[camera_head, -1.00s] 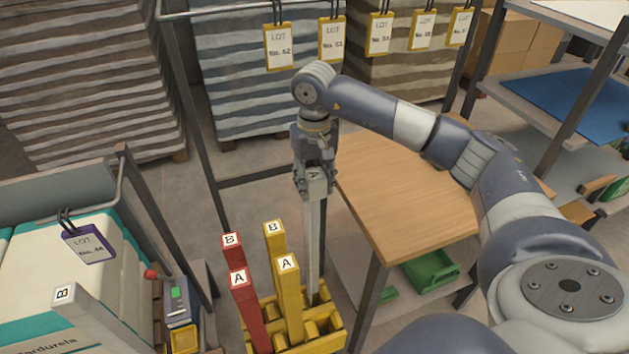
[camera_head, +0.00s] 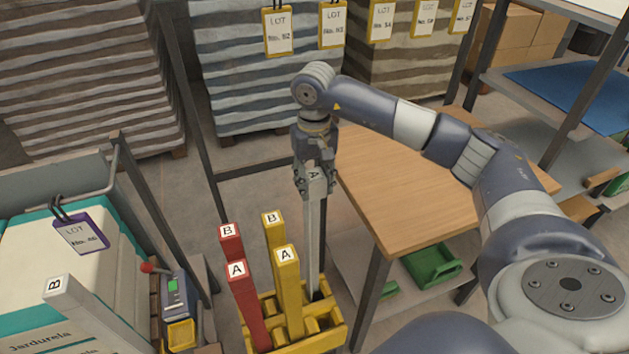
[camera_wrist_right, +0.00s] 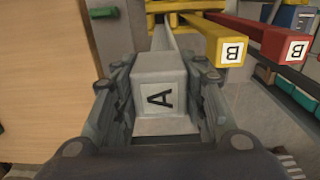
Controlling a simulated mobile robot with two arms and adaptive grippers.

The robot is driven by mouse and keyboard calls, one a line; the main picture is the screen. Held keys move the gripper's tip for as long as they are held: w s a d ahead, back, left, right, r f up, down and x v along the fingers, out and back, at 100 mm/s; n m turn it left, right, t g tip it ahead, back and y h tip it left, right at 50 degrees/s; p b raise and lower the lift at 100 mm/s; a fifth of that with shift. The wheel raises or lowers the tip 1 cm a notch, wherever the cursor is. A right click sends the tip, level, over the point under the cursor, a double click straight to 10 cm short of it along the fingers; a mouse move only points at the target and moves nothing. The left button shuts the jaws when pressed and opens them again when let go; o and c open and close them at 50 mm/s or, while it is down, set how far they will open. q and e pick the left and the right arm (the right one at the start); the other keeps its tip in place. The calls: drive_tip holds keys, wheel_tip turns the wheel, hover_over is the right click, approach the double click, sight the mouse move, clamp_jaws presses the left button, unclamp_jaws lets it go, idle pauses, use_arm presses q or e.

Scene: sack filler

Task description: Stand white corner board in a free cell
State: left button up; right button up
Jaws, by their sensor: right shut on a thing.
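A white corner board (camera_head: 314,235) marked A stands upright, its foot at a back right cell of the yellow crate (camera_head: 325,337). I cannot tell how deep the foot sits. My right gripper (camera_head: 315,180) is shut on its top end; the right wrist view shows the jaws on both sides of the white board (camera_wrist_right: 160,90). Red boards B (camera_head: 231,245) and A (camera_head: 245,305) and yellow boards B (camera_head: 273,245) and A (camera_head: 288,290) stand in the crate to its left. Another white board (camera_head: 85,305), marked B, leans at the lower left. My left gripper is out of view.
A wooden table (camera_head: 410,200) stands close to the right of the held board, with a green bin (camera_head: 432,265) below it. LOT tags (camera_head: 277,32) hang behind. A purple LOT tag (camera_head: 82,235) and a small device (camera_head: 175,290) are at the left.

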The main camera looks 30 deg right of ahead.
sight(315, 205)
drive_tip(key=shift+f+b, duration=2.95)
drive_tip(key=shift+f, duration=0.95)
